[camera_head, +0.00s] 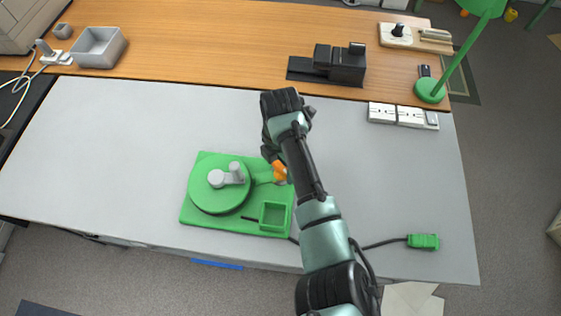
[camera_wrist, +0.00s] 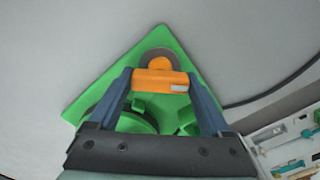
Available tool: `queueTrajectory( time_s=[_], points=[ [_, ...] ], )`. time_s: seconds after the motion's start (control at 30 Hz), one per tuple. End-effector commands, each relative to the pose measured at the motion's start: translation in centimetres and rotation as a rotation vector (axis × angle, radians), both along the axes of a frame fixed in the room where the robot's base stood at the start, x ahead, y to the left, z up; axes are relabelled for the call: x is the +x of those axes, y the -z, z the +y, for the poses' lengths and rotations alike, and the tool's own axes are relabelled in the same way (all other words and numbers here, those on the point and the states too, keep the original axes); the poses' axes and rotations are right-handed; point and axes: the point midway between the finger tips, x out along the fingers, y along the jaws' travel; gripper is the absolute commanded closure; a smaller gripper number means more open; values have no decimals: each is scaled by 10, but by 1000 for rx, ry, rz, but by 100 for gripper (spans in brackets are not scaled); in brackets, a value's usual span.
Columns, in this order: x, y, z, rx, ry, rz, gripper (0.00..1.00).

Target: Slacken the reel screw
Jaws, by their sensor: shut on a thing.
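A green reel unit (camera_head: 190,213) lies on the grey table, with a round green reel (camera_head: 212,203) and a grey crank (camera_head: 234,176) on top. An orange knob (camera_head: 279,168) shows at its right side, partly behind my arm. In the wrist view my gripper (camera_wrist: 160,82) has its two blue fingers on either side of the orange knob (camera_wrist: 155,77), shut on it. A round grey-brown part (camera_wrist: 147,55) shows just beyond the knob. I cannot tell whether the knob is the reel screw itself. My fingers are mostly hidden in the head view.
A square green pocket (camera_head: 273,217) sits at the unit's front right. A green plug (camera_head: 423,241) with a dark cable lies to the right. A black device (camera_head: 340,66), white sockets (camera_head: 400,115) and a green lamp base (camera_head: 430,92) stand behind. The table's left is clear.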

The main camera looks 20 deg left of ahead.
Motion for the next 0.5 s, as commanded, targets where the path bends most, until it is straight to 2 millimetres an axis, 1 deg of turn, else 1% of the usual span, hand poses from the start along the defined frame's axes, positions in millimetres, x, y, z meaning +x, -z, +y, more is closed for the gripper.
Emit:
queueTrajectory(
  time_s=[0.1,0.27,0.3,0.37,0.4,0.5],
  points=[
    [0,-1,0,0,-155,0,71],
    [0,0,0,1,-358,0,71],
    [0,0,0,1,-360,0,12],
    [0,0,0,1,-356,0,2],
    [0,0,0,1,-356,0,0],
    [0,0,0,1,-355,0,0]
  ],
)
